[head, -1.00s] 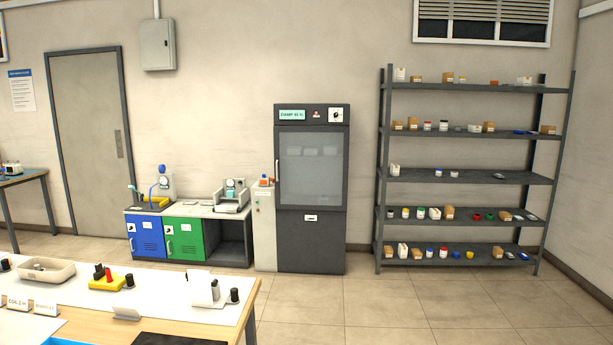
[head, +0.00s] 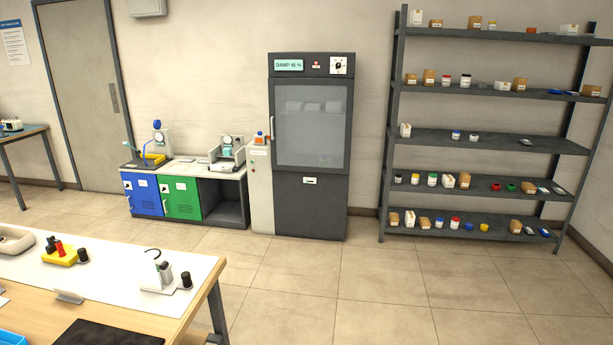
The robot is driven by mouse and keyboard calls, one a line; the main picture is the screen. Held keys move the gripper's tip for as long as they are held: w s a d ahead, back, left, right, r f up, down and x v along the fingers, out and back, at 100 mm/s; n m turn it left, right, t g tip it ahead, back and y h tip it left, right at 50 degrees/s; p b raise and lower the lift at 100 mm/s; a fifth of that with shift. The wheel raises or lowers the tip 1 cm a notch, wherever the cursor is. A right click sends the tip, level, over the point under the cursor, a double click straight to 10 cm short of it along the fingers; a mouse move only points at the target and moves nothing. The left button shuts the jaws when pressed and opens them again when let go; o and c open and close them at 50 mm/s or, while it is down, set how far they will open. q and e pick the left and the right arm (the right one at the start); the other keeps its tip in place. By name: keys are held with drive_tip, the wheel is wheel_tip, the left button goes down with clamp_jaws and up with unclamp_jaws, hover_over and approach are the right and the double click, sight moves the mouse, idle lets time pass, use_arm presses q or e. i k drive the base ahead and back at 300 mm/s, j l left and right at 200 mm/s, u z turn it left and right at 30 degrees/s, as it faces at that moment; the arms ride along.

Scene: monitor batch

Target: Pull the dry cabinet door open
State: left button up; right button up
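The dry cabinet (head: 309,210) is a tall dark grey unit against the back wall, right of the low blue and green cabinets. Its glass door (head: 312,125) is shut, and pale items show dimly behind the glass. A light vertical handle (head: 272,123) runs along the door's left edge. A display panel (head: 289,65) and a round dial (head: 338,65) sit above the door. Neither of my grippers shows in the head view.
A work table (head: 130,315) with small parts fills the lower left. A narrow pale cabinet (head: 260,195) stands directly left of the dry cabinet. An open shelf rack (head: 480,142) with several small containers stands at right. The tiled floor (head: 350,290) before the dry cabinet is clear.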

sight(271, 82)
drive_tip(key=i+l, duration=0.25)
drive_tip(key=i, duration=0.35)
drive_tip(key=i+l+z, duration=0.15)
drive_tip(key=i, duration=0.45)
drive_tip(key=i+l, duration=0.3)
drive_tip(key=i, duration=0.3)
drive_tip(key=i+l+z, duration=0.15)
drive_tip(key=i, duration=0.5)
drive_tip(key=i+j+u, duration=0.15)
drive_tip(key=i+u, duration=0.2)
drive_tip(key=i, duration=0.25)
drive_tip(key=i+u, duration=0.4)
drive_tip(key=i, duration=0.15)
drive_tip(key=i+l+u, duration=0.2)
drive_tip(key=i+u, duration=0.15)
drive_tip(key=i, duration=0.2)
drive_tip(key=i+j, duration=0.15)
drive_tip(key=i, duration=0.25)
drive_tip(key=i+j, duration=0.15)
drive_tip(key=i, duration=0.2)
drive_tip(key=i+j, duration=0.15)
drive_tip(key=i, duration=0.25)
drive_tip(key=z, duration=0.05)
